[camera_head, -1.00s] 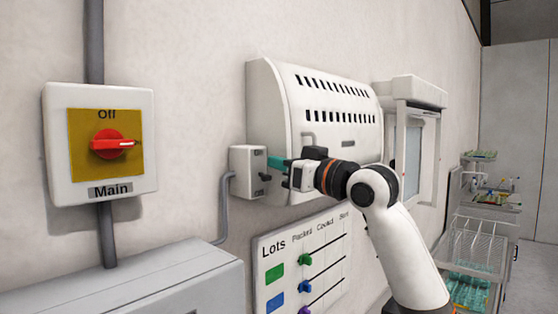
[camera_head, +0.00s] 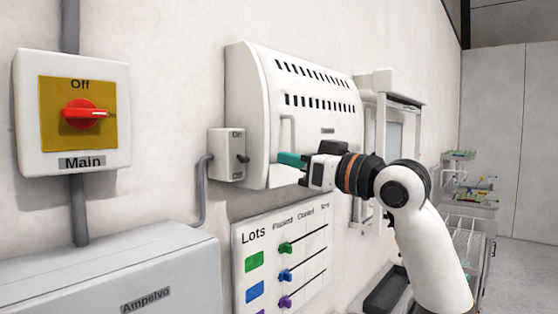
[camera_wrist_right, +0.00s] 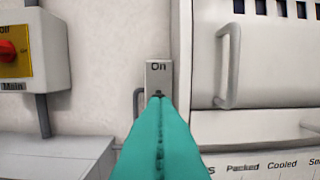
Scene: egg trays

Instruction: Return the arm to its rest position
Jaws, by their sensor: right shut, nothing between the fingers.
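My right gripper (camera_head: 281,158) is shut and empty, its teal fingers pointing left toward a small switch box (camera_head: 226,160) marked On and Off. In the head view a gap shows between the fingertips and the box's dark lever (camera_head: 242,159). In the right wrist view the shut fingers (camera_wrist_right: 159,100) cover the lower part of the switch box (camera_wrist_right: 158,72), and the word On shows above them. My left gripper is in neither view.
A white vented machine (camera_head: 300,120) with a handle is on the wall just behind my gripper. A Main switch (camera_head: 75,115) with a red knob is at the left. A Lots board (camera_head: 265,240) hangs below. A grey box (camera_head: 130,275) labelled Ampelvo is at lower left.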

